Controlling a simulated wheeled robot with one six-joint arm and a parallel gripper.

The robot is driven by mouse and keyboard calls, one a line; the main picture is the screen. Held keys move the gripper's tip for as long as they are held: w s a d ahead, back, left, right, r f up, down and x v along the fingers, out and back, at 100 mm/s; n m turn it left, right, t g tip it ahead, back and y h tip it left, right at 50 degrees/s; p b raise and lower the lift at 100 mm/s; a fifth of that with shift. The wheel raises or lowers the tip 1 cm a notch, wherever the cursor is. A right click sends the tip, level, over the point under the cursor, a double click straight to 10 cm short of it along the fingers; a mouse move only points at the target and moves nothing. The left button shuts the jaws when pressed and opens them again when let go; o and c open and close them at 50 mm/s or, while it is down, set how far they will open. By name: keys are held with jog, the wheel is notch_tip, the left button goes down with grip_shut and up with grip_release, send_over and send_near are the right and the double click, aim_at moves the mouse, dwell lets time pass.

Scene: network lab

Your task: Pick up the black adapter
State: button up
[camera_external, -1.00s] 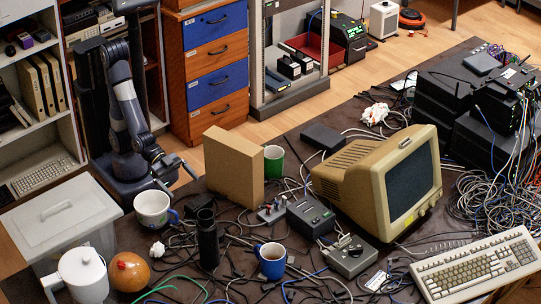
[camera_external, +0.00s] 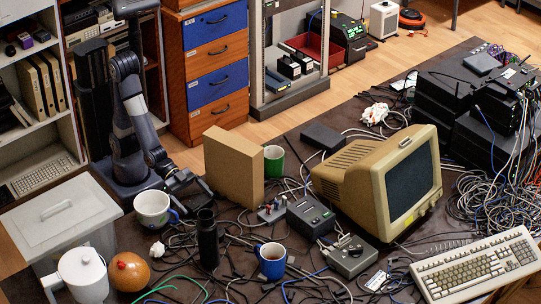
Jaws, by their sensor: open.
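My gripper (camera_external: 198,188) is low over the left part of the dark table, between the white mug and the cardboard box. Its jaws are open and I see nothing held in them. I cannot pick out the black adapter for certain. Small dark shapes and cables lie below and just right of my gripper, too small to tell apart. A flat black box (camera_external: 323,137) lies farther back, behind the monitor, well away from my gripper.
A white mug (camera_external: 152,207), black cylinder (camera_external: 208,240), cardboard box (camera_external: 233,165) and green mug (camera_external: 274,160) stand around my gripper. A blue mug (camera_external: 271,262), dark device (camera_external: 310,216) and beige monitor (camera_external: 395,185) stand farther right. Cables cover much of the table (camera_external: 262,125).

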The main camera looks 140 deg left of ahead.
jog(key=shift+c, duration=0.4)
jog(key=c, duration=0.8)
jog(key=shift+c, duration=0.2)
